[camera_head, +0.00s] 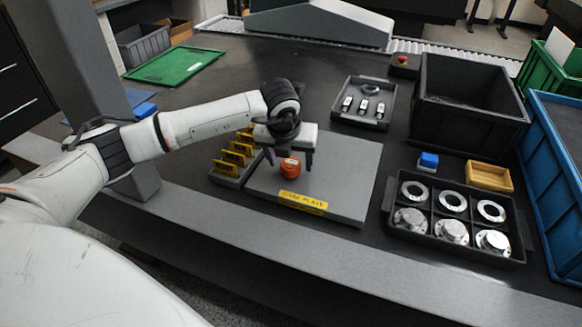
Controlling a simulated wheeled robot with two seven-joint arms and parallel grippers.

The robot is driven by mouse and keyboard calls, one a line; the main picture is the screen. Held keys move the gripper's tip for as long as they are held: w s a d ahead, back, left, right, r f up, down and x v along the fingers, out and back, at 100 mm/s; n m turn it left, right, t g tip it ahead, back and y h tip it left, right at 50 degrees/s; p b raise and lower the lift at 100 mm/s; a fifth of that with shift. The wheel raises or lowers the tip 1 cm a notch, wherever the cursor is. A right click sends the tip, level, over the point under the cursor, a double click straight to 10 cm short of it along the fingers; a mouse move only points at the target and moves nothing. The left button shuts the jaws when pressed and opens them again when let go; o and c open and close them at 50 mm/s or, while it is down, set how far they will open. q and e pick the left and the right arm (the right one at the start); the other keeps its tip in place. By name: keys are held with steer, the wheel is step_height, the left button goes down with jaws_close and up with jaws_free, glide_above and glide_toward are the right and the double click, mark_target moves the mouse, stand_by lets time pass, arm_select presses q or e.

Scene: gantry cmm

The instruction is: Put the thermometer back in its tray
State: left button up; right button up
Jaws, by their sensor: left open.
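A small orange-red rounded object (290,168), which I take to be the thermometer, sits on the grey soak plate (345,170) near its yellow label. My left gripper (288,157) is right above it, pointing down and open, with one finger on each side. I cannot tell whether the fingers touch it. A small dark tray (338,116) behind the plate holds several small white-and-black items and a round dark piece. I cannot tell for certain which tray is the thermometer's. My right gripper is not in view.
Yellow pieces stand in a grey rack (222,178) left of the plate. A divided tray (450,242) of metal rings and flanges is at right. A grey column (85,70) rises at left.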

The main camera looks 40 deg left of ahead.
arm_select(q)
steer(key=c, duration=1.2)
